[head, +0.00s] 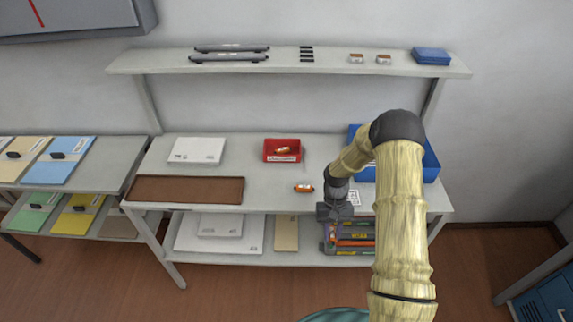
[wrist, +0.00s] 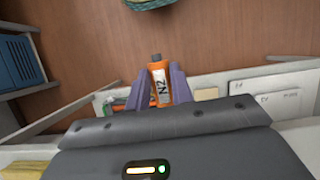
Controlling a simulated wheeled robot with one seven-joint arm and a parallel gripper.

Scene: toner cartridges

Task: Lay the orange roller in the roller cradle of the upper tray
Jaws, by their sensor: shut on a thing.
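My gripper (wrist: 160,90) is shut on the orange roller (wrist: 160,85), a short cylinder with a white "N2" label and a grey end, held between the purple fingers. In the head view, my gripper (head: 336,213) is at the front edge of the table; the held roller is not distinguishable there. A stack of dark trays with orange and purple parts (head: 352,243) lies on the lower shelf just below my gripper. My arm covers its right side. I cannot make out the roller cradle or tell the upper tray apart.
A red bin (head: 282,157) holds a similar piece. A blue crate (head: 431,163) stands behind my arm. The table's front edge (head: 270,211) overhangs the lower shelf.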

